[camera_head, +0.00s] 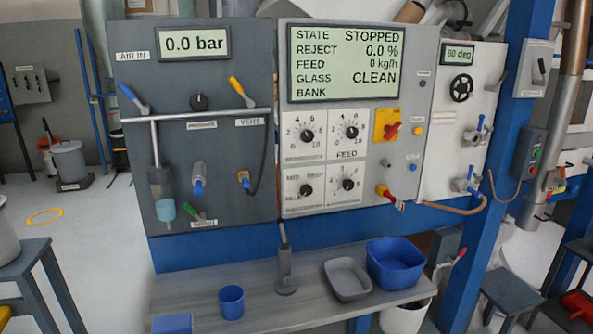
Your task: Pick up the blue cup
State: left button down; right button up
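The blue cup (231,303) stands upright on the grey bench (265,320) below the control panels, left of the middle of the head view. Its open rim faces up. Neither of my grippers shows in this view, and nothing is touching the cup.
A grey stand with an upright handle (285,270) is right of the cup. A grey tray (347,279) and a blue bin (395,265) sit farther right. A blue block-like object (172,324) is at the left, cut by the frame. Control panels (195,130) rise behind the bench.

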aim_at(231, 298)
jog(key=i+j+u, duration=0.25)
jog(key=i, duration=0.25)
jog(key=i+j+u, duration=0.3)
jog(key=i, duration=0.2)
